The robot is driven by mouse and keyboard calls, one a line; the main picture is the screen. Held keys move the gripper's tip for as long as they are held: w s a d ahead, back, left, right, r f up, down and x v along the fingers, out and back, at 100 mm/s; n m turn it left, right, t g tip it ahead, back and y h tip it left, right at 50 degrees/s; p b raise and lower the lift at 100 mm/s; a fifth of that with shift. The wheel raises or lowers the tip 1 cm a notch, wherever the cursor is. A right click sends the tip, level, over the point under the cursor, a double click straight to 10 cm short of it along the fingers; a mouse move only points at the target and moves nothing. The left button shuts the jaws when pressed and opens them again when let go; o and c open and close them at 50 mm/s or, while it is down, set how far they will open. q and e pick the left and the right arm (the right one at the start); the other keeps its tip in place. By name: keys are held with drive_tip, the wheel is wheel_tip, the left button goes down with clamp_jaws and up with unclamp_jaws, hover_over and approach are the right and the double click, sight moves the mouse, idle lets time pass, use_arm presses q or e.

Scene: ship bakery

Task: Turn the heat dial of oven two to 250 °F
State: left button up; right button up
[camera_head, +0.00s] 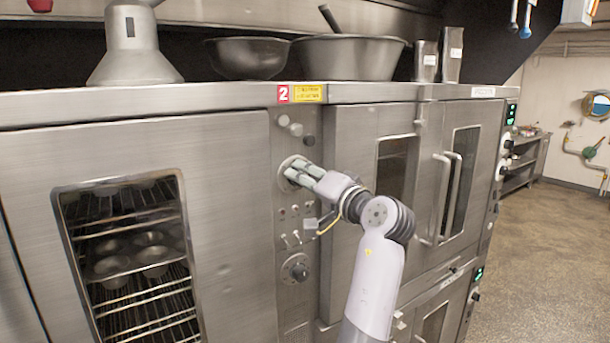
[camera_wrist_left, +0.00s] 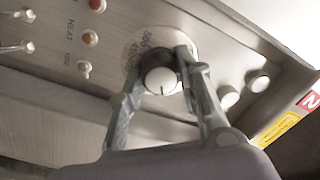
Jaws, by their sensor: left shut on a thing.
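Oven two (camera_head: 235,215) carries a red label "2" (camera_head: 284,94) above its narrow control panel. The heat dial (camera_wrist_left: 161,79) is a dark round knob with a light face and a white pointer mark, on a pale numbered plate (camera_wrist_left: 142,42). My left gripper (camera_head: 297,171) is at the upper dial of the panel. In the wrist view my left gripper (camera_wrist_left: 158,72) is shut on the dial, one finger on each side. The dial plate shows "500" near its top; the fingers and knob hide other numbers. In the head view the fingers mostly hide the dial. My right gripper is not in view.
Below the dial are small switches (camera_head: 291,240) and a lower knob (camera_head: 296,268). Round buttons (camera_head: 296,130) sit above it. Oven doors flank the panel; the right one has long handles (camera_head: 447,198). Bowls (camera_head: 350,57) stand on top. The floor at right is clear.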

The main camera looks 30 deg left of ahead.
use_arm(q)
drive_tip(key=shift+r+m, duration=0.15)
drive_tip(key=shift+m, duration=0.55)
drive_tip(key=shift+p, duration=0.3)
drive_tip(key=shift+m, duration=0.3)
drive_tip(key=o, duration=1.1)
